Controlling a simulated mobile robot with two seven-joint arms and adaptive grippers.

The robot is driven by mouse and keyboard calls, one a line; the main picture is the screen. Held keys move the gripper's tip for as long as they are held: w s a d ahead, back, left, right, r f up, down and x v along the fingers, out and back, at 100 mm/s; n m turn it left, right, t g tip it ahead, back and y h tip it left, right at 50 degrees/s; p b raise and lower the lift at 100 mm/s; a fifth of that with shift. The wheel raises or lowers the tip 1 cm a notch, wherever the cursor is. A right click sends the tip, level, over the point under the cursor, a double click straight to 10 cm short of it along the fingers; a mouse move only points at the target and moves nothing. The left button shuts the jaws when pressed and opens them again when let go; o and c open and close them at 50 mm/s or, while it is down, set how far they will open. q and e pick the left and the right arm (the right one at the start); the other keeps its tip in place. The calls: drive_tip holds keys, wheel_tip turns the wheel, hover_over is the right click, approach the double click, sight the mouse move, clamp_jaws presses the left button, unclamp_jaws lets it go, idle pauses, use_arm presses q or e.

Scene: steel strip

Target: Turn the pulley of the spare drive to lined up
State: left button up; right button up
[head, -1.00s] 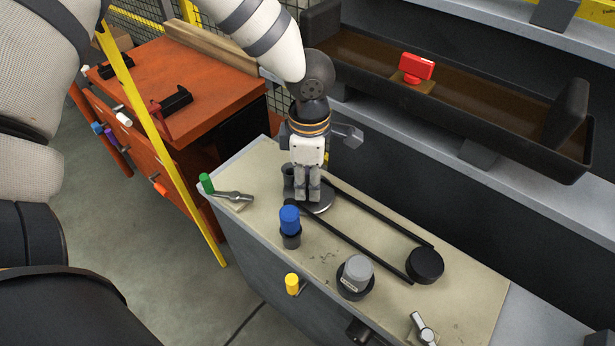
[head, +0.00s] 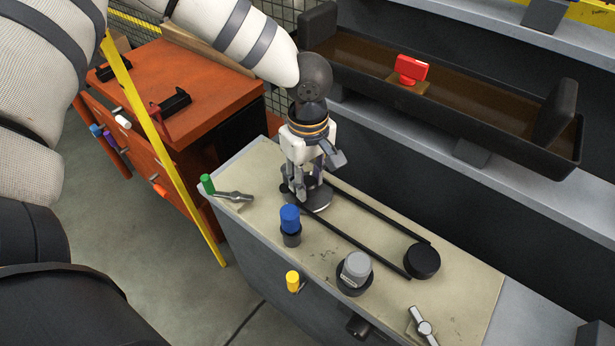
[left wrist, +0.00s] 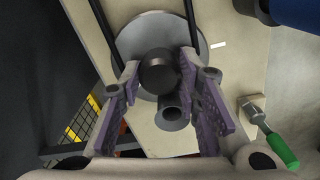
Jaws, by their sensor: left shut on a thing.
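The spare drive's pulley (head: 320,204) is a grey disc at the far left end of a beige-topped bench, with a black belt (head: 350,237) running to a round black pulley (head: 422,261). My left gripper (head: 309,190) points down over the grey disc and is shut on its hub. In the left wrist view, the disc (left wrist: 205,48) has a dark round hub (left wrist: 158,71) between my fingers, with a grey tube (left wrist: 172,113) beside it. A short white mark (left wrist: 219,45) lies on the bench top just outside the disc's rim. I see no matching mark on the disc. My right gripper is out of view.
Close to the pulley stand a blue-topped knob (head: 290,217) and a green-ended lever (head: 232,196). A grey-capped knob (head: 356,268), a yellow knob (head: 293,280) and a silver lever (head: 423,327) are nearer the front. A dark trough (head: 440,100) runs behind.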

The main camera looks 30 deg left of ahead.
sight(308, 181)
use_arm(q)
drive_tip(key=shift+f+m, duration=0.1)
drive_tip(key=shift+m, duration=0.6)
drive_tip(key=o, duration=1.1)
drive_tip(key=shift+o, duration=0.2)
wheel_tip(308, 181, up, 12)
